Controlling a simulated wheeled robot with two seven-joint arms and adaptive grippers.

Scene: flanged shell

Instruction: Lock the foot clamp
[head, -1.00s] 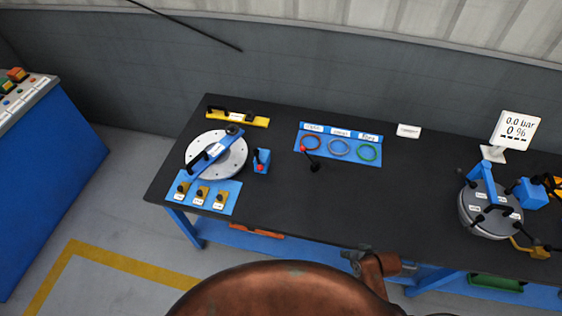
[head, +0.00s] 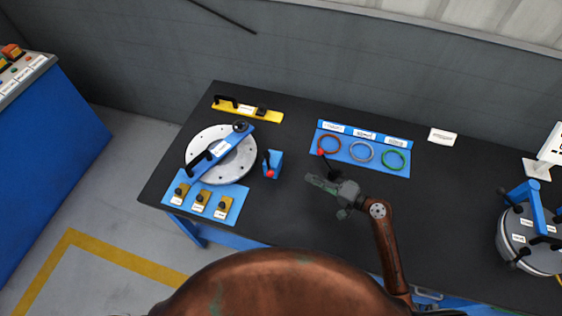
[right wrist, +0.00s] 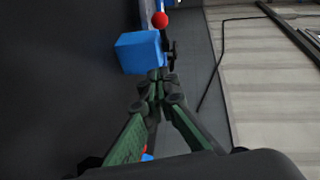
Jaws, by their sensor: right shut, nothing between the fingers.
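A small blue block (head: 275,158) with a dark lever and a red knob (head: 269,174) stands right of the round white flanged plate (head: 203,142); it looks like the foot clamp. The blue block (right wrist: 138,52) and a red ball knob (right wrist: 160,19) also show in the right wrist view, ahead of the fingers. A second dark lever with a red knob (head: 321,152) stands on the table, just behind my right gripper (head: 314,181). My right gripper is shut and empty, over the table right of the blue block and apart from it. My left gripper is out of view.
A blue bar (head: 222,148) crosses the plate. A blue tray (head: 238,197) holds mustard pieces in front; a yellow bar (head: 272,115) lies behind. A blue ring tray (head: 401,169) is behind my right arm. A lidded metal vessel (head: 527,250) stands right. The table's front middle is clear.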

